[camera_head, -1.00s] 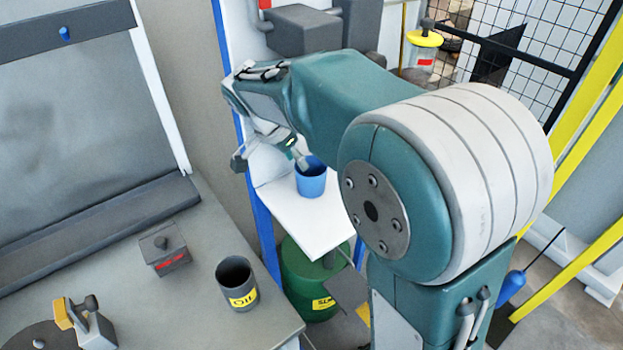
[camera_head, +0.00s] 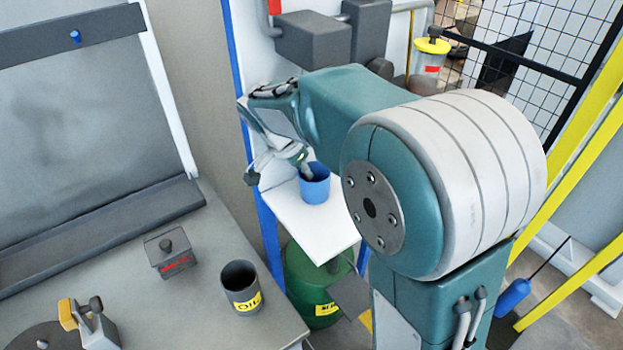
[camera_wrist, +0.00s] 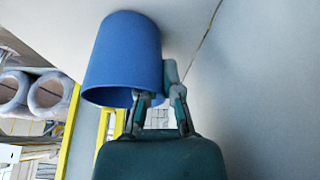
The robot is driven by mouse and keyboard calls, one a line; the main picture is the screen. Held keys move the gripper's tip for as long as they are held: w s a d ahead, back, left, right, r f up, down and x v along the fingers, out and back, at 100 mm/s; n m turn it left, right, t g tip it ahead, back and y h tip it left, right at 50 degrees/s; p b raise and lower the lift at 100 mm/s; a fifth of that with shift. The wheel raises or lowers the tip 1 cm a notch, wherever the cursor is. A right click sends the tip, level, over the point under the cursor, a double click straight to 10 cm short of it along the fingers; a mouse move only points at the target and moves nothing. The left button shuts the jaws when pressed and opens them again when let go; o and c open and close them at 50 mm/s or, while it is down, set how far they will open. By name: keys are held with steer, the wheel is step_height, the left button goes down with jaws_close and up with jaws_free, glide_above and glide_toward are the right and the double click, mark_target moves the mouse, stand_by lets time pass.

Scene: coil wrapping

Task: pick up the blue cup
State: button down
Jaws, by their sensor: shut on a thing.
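The blue cup (camera_head: 315,184) shows over the white shelf in the head view, at the tip of my gripper (camera_head: 306,170). In the wrist view the blue cup (camera_wrist: 124,55) fills the upper middle, appearing upside down in that picture. My gripper (camera_wrist: 160,88) is shut on the cup's wall at its rim, with one finger inside the cup and the other outside. I cannot tell whether the cup's base touches the shelf.
The white shelf (camera_head: 312,233) is otherwise clear. A green drum (camera_head: 312,285) stands below it. On the grey table (camera_head: 215,315) at left are a dark oil cup (camera_head: 240,285) and a small dark box (camera_head: 170,255). A dark grey box (camera_head: 312,40) hangs above the shelf.

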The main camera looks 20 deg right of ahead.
steer(key=shift+r, duration=1.55)
steer(key=shift+a+r, duration=0.2)
steer(key=s+a, duration=0.2)
steer(key=a, duration=0.6)
steer(key=s+a, duration=0.2)
steer(key=a, duration=0.7)
steer(key=shift+s, duration=0.4)
steer(key=shift+d, duration=0.1)
